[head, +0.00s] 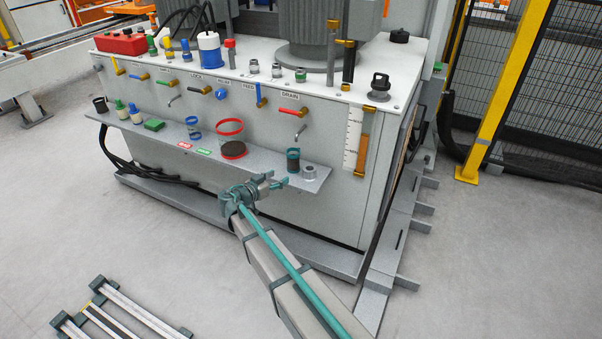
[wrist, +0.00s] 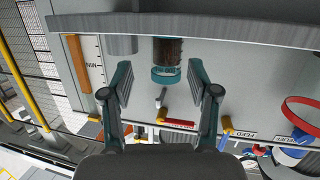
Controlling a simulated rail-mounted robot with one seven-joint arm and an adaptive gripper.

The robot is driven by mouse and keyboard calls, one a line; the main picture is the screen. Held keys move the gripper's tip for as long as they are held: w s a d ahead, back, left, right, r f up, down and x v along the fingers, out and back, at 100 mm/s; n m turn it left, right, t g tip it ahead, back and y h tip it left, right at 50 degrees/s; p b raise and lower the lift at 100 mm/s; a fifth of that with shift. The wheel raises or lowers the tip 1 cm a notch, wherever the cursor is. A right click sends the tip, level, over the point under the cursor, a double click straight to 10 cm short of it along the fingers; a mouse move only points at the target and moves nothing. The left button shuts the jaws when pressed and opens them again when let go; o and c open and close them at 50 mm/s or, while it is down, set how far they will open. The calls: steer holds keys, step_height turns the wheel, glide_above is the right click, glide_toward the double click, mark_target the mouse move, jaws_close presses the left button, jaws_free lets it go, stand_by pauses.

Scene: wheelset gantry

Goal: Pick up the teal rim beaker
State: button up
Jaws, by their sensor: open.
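The teal rim beaker (head: 293,161) stands upright near the right end of the grey shelf on the machine's front. It has a teal rim and dark brown contents. My gripper (head: 276,181) is open and empty, just in front of the shelf and close to the beaker. In the wrist view, which is upside down, the beaker (wrist: 168,52) shows beyond and between the two open fingers (wrist: 160,75). Neither finger appears to touch it.
A grey metal cylinder (head: 309,172) stands close to the beaker's right. A red-rimmed clear beaker (head: 230,130) and a blue-rimmed one (head: 193,127) stand further left on the shelf (head: 265,164). A drain tap (head: 300,132) hangs above the teal rim beaker.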

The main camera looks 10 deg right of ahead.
mark_target(289, 164)
steer(key=shift+m+t, duration=0.3)
steer(key=x, duration=0.3)
steer(key=r+b+x, duration=0.1)
steer(key=x, duration=0.3)
steer(key=w+b+x, duration=0.1)
steer(key=x, duration=0.3)
steer(key=shift+a+r, duration=0.15)
steer(key=shift+r, duration=0.15)
steer(key=shift+s, duration=0.1)
steer(key=shift+c, duration=0.3)
steer(key=c, duration=0.9)
steer(key=shift+c, duration=0.2)
steer(key=shift+r, duration=0.15)
